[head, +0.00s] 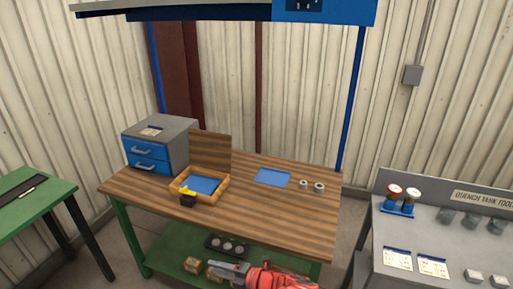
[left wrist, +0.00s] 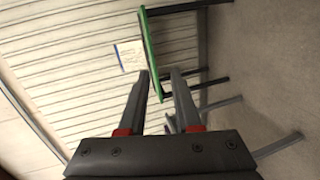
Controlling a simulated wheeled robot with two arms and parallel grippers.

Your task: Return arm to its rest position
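My left gripper (head: 222,268) is low in the head view, in front of the workbench, with its red arm behind it to the right. In the left wrist view the gripper's two fingers (left wrist: 160,80) stand apart with nothing between them. The fingers point past a green table edge (left wrist: 150,50) toward the corrugated wall. My right gripper is in neither view.
The wooden workbench (head: 280,222) bears a blue-drawered cabinet (head: 150,150), a wooden tray (head: 216,192), a blue mat (head: 273,177) and two small rings. A green table (head: 30,218) stands left; a grey quench tank station (head: 440,240) stands right.

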